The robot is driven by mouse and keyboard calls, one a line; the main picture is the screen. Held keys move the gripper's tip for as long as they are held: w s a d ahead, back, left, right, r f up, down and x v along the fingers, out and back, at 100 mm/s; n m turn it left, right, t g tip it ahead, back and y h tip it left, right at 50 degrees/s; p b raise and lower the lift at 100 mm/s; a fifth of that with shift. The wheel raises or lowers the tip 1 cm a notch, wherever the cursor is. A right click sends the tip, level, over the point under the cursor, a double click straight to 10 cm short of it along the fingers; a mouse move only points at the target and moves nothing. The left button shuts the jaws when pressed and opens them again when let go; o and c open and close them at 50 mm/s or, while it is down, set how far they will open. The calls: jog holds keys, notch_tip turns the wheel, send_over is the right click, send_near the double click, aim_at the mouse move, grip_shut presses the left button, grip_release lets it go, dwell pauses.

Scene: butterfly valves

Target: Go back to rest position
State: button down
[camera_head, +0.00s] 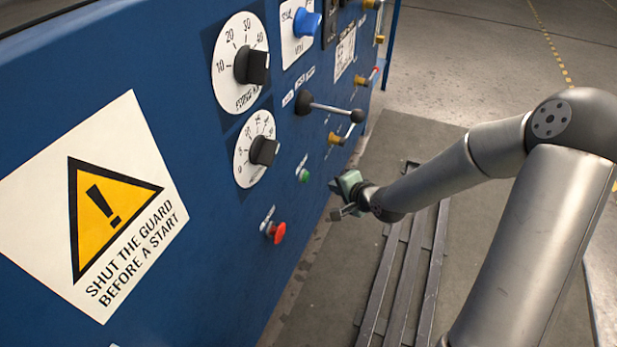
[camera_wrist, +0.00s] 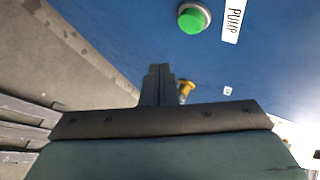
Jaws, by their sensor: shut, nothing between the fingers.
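My gripper (camera_head: 340,199) is in front of the blue panel (camera_head: 213,225), low on its right part, with nothing held. In the head view it appears to the right of the green button (camera_head: 304,175), with a gap in the picture between them. In the wrist view my gripper's dark fingers (camera_wrist: 158,72) are together. The green button (camera_wrist: 193,18) with a PUMP label shows above them. A yellow-handled fitting (camera_wrist: 186,89) shows just beside the fingers, partly hidden.
The panel carries two dials (camera_head: 251,65), a red button (camera_head: 278,232), a black-knobbed lever (camera_head: 330,109), a blue knob (camera_head: 307,22) and brass valves (camera_head: 336,139). Metal rails (camera_head: 407,272) lie on the floor below my arm. Open floor (camera_head: 480,60) extends behind.

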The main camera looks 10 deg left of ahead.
jog(key=s+d+r+n+g+h+p, duration=0.2)
jog(key=s+d+r+h+p, duration=0.15)
jog(key=s+r+p, duration=0.6)
jog(key=s+d+r+n+g+h+p, duration=0.25)
jog(key=s+d+r+p, duration=0.35)
jog(key=r, duration=0.7)
jog(key=s+d+r+n+g+h+p, duration=0.25)
jog(key=s+r+p, duration=0.25)
jog(key=r+p, duration=0.5)
jog(key=s+r+n+g+y+p, duration=0.1)
jog(key=s+r+p, duration=0.3)
jog(key=s+r, duration=0.4)
jog(key=shift+s+d+r+n+g, duration=0.4)
jog(key=shift+r+n, duration=0.3)
jog(key=shift+r, duration=0.1)
jog(key=shift+y, duration=0.25)
